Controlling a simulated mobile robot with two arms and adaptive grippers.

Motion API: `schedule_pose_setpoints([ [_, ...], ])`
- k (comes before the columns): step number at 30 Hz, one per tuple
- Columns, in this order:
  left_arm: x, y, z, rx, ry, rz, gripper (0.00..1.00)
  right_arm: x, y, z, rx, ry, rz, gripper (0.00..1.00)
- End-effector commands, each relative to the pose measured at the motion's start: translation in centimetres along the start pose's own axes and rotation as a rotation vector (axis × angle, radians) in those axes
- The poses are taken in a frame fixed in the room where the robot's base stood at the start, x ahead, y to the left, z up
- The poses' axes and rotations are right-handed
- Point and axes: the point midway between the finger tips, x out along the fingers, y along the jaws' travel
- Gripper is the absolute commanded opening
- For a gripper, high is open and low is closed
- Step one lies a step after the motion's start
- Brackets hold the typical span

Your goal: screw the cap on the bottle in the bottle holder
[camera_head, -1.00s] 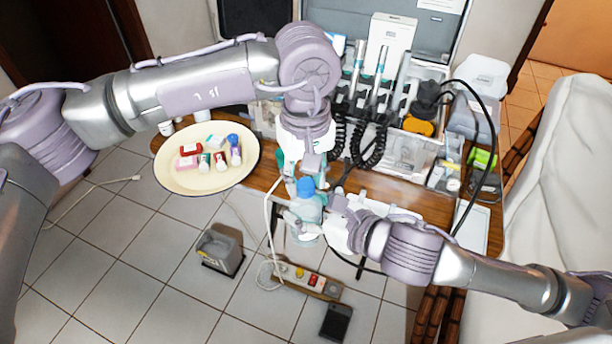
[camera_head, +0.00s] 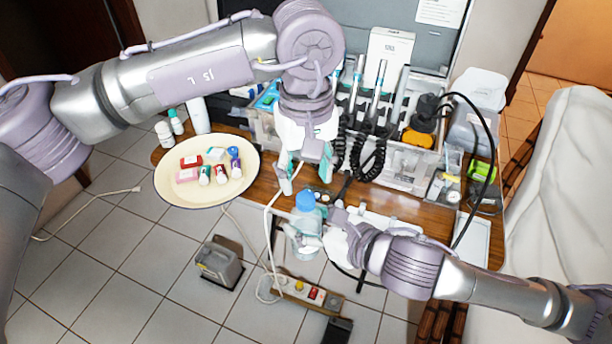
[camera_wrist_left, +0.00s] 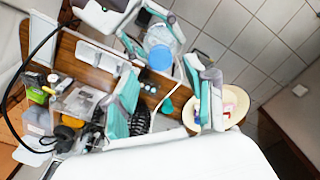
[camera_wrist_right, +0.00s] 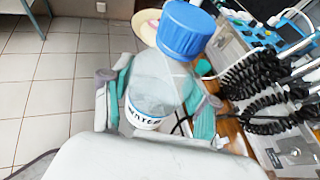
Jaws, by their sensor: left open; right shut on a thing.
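The bottle (camera_head: 303,240) is clear, with a white lettered label (camera_wrist_right: 146,117) low on its body. Its blue cap (camera_head: 305,201) sits on the bottle's top; it also shows in the right wrist view (camera_wrist_right: 187,30) and left wrist view (camera_wrist_left: 160,57). I cannot tell how tightly it is seated. My right gripper (camera_head: 308,230) is shut around the bottle's body, holding it upright or slightly tilted by the table's front edge. My left gripper (camera_head: 306,177) is open and empty, above and behind the cap, apart from it. I cannot make out a bottle holder.
A cream plate (camera_head: 215,197) with several small bottles stands on the wooden table (camera_head: 265,186), left. Dental handpieces with black coiled cords (camera_head: 367,157) stand behind. A white cable (camera_head: 268,225) hangs close left of the bottle. A power strip (camera_head: 308,292) lies below.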

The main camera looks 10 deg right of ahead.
Motion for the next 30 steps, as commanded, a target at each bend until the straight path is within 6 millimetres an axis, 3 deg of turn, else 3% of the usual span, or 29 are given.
schedule_pose_setpoints([
  [8,-0.3,0.0,0.0,-0.115,0.001,0.0,0.52,0.0,0.0,0.1,-0.001,-0.002,0.0,0.0],
  [24,-2.8,0.0,0.0,-1.242,0.001,0.0,0.52,0.0,0.0,0.1,-0.001,-0.002,0.0,0.0],
  [30,-3.3,0.0,0.0,-1.503,0.001,0.0,0.52,0.0,0.0,0.1,-0.001,-0.002,0.0,0.0],
])
